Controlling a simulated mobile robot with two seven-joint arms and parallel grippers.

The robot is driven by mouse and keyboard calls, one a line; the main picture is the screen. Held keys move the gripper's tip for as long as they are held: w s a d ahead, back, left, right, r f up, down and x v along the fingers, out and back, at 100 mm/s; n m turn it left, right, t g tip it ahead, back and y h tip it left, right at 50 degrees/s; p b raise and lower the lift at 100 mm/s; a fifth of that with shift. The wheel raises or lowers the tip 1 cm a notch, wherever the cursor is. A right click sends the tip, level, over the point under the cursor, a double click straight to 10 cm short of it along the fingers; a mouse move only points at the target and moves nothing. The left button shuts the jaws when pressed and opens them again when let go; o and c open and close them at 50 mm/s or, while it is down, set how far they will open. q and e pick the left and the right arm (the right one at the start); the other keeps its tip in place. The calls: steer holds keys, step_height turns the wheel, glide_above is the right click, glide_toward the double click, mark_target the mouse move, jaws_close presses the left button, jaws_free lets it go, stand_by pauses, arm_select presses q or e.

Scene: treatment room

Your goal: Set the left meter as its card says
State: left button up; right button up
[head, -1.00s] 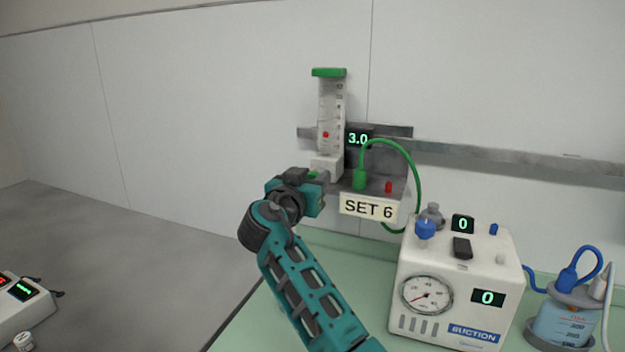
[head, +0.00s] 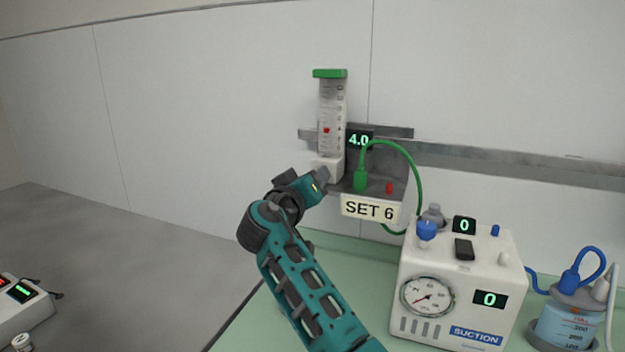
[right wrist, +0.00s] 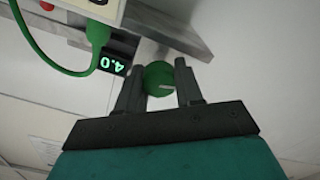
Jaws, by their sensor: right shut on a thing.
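The left meter (head: 331,120) is a clear upright tube with a green cap, a red float and a white base, mounted on the wall rail. Its display (head: 359,139) reads 4.0, and the reading also shows upside down in the right wrist view (right wrist: 115,65). The card (head: 369,207) below it says SET 6. My right gripper (head: 318,181) is at the meter's base. In the right wrist view its two fingers (right wrist: 160,85) are shut on the green knob (right wrist: 158,76), one on each side. My left gripper is not in view.
A white suction unit (head: 450,290) stands on the green counter at the right, its displays reading 0. A blue-capped jar (head: 568,318) is beside it. A green hose (head: 418,185) loops down from the meter's shelf. Another white device (head: 20,305) is at far left.

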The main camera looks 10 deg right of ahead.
stand_by(0.3)
steer(key=o, duration=1)
steer(key=shift+s, duration=0.1)
steer(key=shift+f, duration=0.15)
steer(key=shift+f, duration=0.1)
